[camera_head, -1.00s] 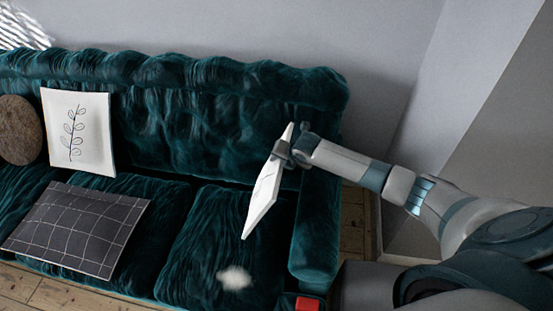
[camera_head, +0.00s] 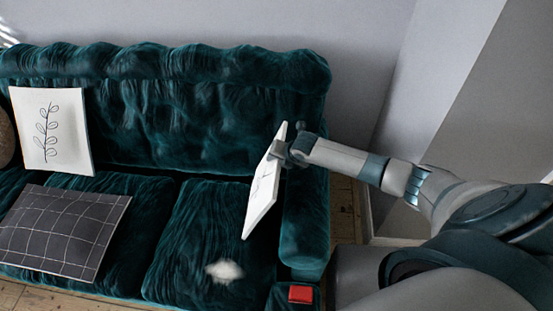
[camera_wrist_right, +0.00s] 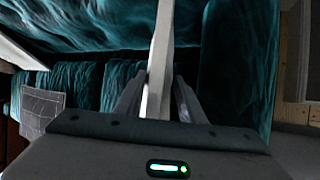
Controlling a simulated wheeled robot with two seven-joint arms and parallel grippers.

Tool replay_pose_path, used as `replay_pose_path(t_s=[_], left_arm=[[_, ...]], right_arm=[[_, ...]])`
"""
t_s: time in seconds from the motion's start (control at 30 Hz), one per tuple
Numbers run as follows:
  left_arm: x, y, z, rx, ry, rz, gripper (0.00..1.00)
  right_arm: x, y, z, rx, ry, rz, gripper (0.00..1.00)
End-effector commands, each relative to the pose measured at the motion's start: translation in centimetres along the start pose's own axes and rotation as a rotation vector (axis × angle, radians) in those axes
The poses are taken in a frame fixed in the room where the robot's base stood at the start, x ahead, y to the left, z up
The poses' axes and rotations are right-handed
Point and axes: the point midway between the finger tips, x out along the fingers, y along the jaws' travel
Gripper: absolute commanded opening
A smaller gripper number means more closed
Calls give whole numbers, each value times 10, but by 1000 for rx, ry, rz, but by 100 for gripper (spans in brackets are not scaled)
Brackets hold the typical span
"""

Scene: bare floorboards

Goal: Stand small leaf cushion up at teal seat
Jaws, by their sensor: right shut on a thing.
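The small leaf cushion (camera_head: 263,196) is a thin white square with faint dark line drawing, seen at a steep angle. My right gripper (camera_head: 281,151) is shut on its upper edge and holds it tilted above the right end of the teal seat (camera_head: 190,245), beside the right armrest. In the right wrist view the cushion (camera_wrist_right: 160,45) shows edge-on between the two fingers (camera_wrist_right: 158,88). Whether its lower corner touches the seat, I cannot tell. My left gripper is not in view.
Another white leaf cushion (camera_head: 52,130) leans on the backrest at the left. A dark grid cushion (camera_head: 62,232) lies in front of it. A fluffy white thing (camera_head: 224,271) is on the right seat. A red block (camera_head: 301,293) is by the armrest (camera_head: 304,230).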

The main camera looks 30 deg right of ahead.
Motion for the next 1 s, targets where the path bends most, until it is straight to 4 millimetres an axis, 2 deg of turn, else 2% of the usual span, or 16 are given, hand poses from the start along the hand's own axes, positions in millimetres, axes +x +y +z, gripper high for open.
replay_pose_path(t_s=[0.23,0.27,0.3,0.33,0.73,1.0], left_arm=[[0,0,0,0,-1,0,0],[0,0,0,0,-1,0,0],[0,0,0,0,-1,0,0],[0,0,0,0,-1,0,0],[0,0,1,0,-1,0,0],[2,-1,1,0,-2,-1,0]], right_arm=[[-1,1,1,0,-1,3,0],[-1,1,1,0,-1,3,43],[-1,1,1,0,-1,3,52],[0,1,1,0,-1,3,58],[-1,0,-1,-1,1,0,58],[-18,0,0,-2,0,1,58]])
